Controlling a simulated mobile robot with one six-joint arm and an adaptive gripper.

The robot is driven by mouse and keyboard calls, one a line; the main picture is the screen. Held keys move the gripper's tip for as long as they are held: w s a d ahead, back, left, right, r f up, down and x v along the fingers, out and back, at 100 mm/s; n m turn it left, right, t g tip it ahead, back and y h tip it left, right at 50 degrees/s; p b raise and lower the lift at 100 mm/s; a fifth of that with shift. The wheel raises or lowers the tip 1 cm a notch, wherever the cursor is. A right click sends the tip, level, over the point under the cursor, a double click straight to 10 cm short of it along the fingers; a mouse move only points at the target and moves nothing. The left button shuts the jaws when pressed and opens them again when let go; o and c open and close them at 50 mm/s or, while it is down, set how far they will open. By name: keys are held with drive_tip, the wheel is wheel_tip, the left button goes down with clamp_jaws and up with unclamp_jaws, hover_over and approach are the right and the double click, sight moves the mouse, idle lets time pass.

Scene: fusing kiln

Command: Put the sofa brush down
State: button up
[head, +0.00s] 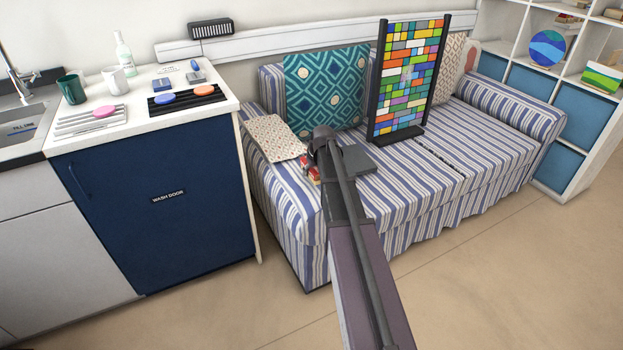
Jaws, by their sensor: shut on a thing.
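My arm reaches up from the bottom of the head view to the left part of the striped sofa (480,165). My gripper (322,148) is at the arm's far end, over the seat near the left armrest. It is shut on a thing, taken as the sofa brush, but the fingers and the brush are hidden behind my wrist. I cannot tell whether the brush touches the seat. A small red and yellow thing (313,172) shows just left of the wrist. A flat dark grey thing (357,158) lies on the seat just to its right.
A colourful stained-glass panel (411,75) stands upright on the sofa in a dark frame. A teal cushion (325,88) leans behind. A patterned cloth (273,137) covers the left armrest. A worktop (140,128) with mugs stands left. The seat's right part is mostly clear.

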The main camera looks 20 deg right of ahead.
drive_tip(key=shift+f+b, duration=1.45)
drive_tip(key=shift+f, duration=0.2)
drive_tip(key=o, duration=1)
drive_tip(key=p+v, duration=1.1)
drive_tip(key=v, duration=0.1)
drive_tip(key=shift+r, duration=0.1)
